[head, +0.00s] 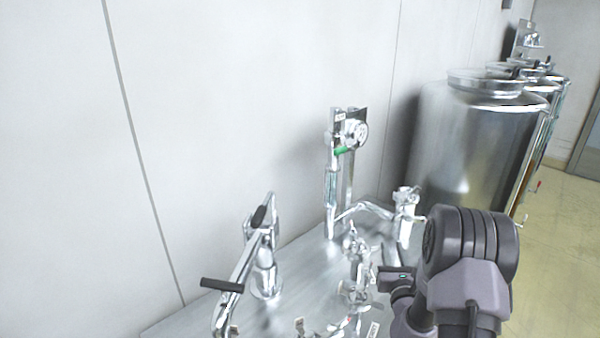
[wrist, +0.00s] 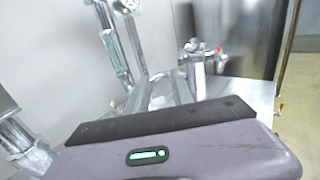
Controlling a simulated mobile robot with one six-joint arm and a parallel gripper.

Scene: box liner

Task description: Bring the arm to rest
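My arm (head: 470,270) is folded at the lower right of the head view, in front of a metal bench with pipework.
The metal bench (head: 200,315) carries steel pipes, valves and a gauge (head: 355,132) close to my gripper. A black-handled fitting (head: 262,245) stands left. Large steel tanks (head: 470,140) stand behind right. A pale wall (head: 230,100) backs the bench; yellowish floor (head: 560,240) is open at right.

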